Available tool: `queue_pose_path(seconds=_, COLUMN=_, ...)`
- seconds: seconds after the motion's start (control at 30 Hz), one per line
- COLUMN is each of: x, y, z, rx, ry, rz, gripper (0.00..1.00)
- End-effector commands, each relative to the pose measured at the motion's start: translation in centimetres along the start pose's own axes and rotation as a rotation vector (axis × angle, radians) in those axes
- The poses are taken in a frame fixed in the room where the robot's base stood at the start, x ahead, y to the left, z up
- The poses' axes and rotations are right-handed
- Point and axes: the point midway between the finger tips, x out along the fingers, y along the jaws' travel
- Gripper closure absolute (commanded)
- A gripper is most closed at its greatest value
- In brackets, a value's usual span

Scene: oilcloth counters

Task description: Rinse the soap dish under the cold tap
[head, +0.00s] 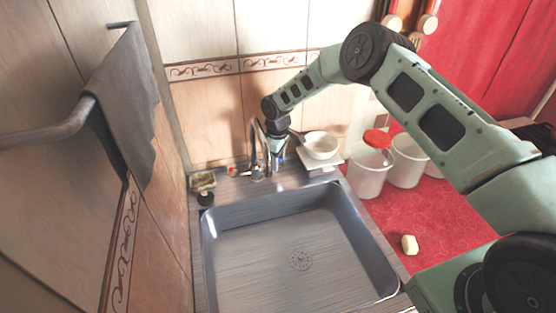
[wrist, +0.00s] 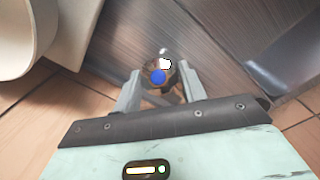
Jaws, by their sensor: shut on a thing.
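My gripper (head: 279,150) is at the right side of the chrome tap (head: 256,155) behind the sink. In the wrist view its fingers (wrist: 160,80) are closed around a metal tap knob with a blue cap (wrist: 158,76). The tap's other knob, marked red (head: 232,170), is on the left. A small brownish dish (head: 203,182), which looks like the soap dish, sits on the sink's back left corner, apart from my gripper. Its contents are too small to make out. I cannot tell whether water is running.
The grey sink basin (head: 270,240) is empty. A dark round stopper (head: 205,199) lies by the dish. A white bowl (head: 320,145) stands close right of my gripper. White buckets (head: 367,178) and a pale block (head: 409,244) are on the red counter. A towel (head: 125,100) hangs left.

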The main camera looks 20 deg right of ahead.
Motion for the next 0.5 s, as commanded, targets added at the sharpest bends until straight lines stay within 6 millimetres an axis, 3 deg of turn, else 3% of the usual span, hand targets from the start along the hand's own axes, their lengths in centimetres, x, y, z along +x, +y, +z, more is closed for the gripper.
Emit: queue_pose_path(seconds=0.5, x=0.01, y=-0.15, z=0.04, rx=-0.217, ry=0.013, rz=0.131, gripper=0.82)
